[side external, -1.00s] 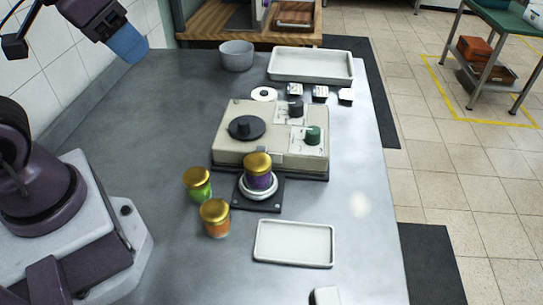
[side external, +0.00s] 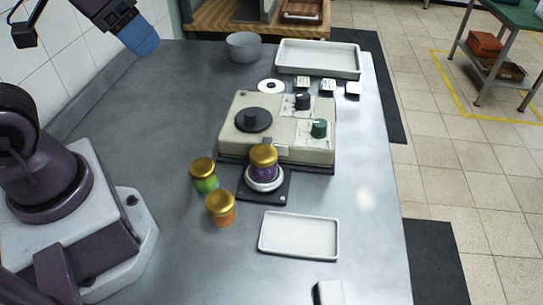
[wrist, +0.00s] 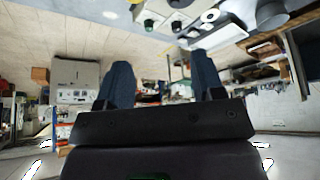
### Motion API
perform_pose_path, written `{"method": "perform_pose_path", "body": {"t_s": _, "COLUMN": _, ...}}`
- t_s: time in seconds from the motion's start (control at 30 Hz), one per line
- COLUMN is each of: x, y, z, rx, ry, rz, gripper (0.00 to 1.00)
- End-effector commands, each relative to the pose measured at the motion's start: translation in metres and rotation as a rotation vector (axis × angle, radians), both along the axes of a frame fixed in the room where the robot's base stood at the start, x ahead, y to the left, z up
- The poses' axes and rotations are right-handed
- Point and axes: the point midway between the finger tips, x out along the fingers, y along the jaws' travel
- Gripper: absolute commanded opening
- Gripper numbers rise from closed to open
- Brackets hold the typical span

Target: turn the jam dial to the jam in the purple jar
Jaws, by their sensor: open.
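A beige machine (side external: 285,148) stands on the bench. On its top are a large black dial (side external: 253,119), a small black knob (side external: 303,101) and a green knob (side external: 319,128), the two knobs on white marked plates; the markings are too small to read. The purple jar (side external: 263,165), gold-lidded, stands upright on a round white stand at the machine's front. A green jar (side external: 205,181) and an orange jar (side external: 221,212), also gold-lidded, stand left of it. My gripper (side external: 142,40) is high at the upper left, away from everything. In the wrist view its blue fingers (wrist: 163,78) are apart and empty.
A white tray (side external: 299,252) lies in front and another (side external: 318,74) behind. A grey bowl (side external: 244,57), a white disc (side external: 271,86) and small white labelled blocks (side external: 328,84) sit behind the machine. The bench's left part is clear. A tiled wall borders the far left.

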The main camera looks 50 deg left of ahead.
Motion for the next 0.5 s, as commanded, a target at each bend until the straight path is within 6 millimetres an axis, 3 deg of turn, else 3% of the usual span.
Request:
{"method": "perform_pose_path", "body": {"t_s": 0.17, "x": 0.014, "y": -0.005, "z": -0.02, "rx": -0.002, "ry": 0.122, "rz": -0.022, "gripper": 0.61}}
{"method": "perform_pose_path", "body": {"t_s": 0.5, "x": 0.116, "y": -0.023, "z": -0.047, "rx": 0.011, "ry": 0.345, "rz": -0.113, "gripper": 0.61}}
